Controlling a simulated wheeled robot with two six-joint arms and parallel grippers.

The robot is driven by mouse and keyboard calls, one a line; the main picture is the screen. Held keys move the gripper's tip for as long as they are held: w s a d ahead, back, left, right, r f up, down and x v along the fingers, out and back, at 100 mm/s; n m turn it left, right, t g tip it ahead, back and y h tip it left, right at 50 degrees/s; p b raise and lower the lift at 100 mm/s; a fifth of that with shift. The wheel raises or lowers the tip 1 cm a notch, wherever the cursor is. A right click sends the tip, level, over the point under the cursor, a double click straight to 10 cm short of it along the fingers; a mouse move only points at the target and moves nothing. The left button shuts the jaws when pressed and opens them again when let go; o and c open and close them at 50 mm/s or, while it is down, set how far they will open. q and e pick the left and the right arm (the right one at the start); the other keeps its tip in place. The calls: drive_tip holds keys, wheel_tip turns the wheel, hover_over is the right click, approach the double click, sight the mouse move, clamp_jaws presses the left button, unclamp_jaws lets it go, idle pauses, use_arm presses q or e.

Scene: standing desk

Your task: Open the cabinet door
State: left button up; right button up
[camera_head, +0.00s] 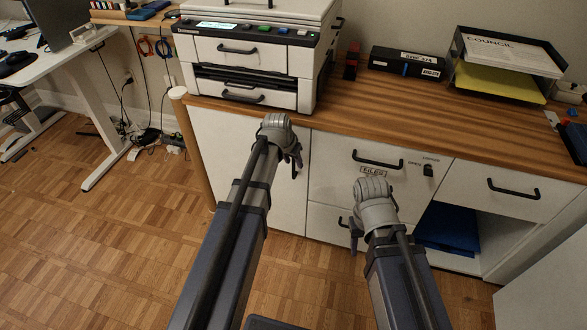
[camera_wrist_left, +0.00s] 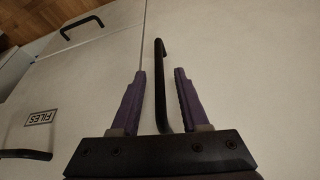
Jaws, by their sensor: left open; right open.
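The white cabinet door (camera_head: 228,150) is under the printer, left of the drawers, and looks shut. It also fills the right of the left wrist view (camera_wrist_left: 245,85). Its black bar handle (camera_wrist_left: 160,85) stands near the door's edge, beside the seam. My left gripper (camera_head: 297,163) is at this handle. In the left wrist view, its purple fingers (camera_wrist_left: 160,71) are open, one on each side of the bar, with gaps showing. In the head view the handle is hidden by the gripper. My right gripper (camera_head: 355,240) is in front of the lower drawer; its jaws are small and partly hidden.
A FILES drawer (camera_head: 335,180) with a black handle (camera_head: 378,159) adjoins the door. A printer (camera_head: 250,55), black box (camera_head: 408,62) and paper tray (camera_head: 505,65) stand on the wooden top. An open shelf holds blue cloth (camera_head: 447,228). Floor (camera_head: 110,240) at left is clear.

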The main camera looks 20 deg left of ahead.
use_arm(q)
drive_tip(key=shift+w+f, duration=0.15)
drive_tip(key=shift+f, duration=0.2)
clamp_jaws()
idle(1.2)
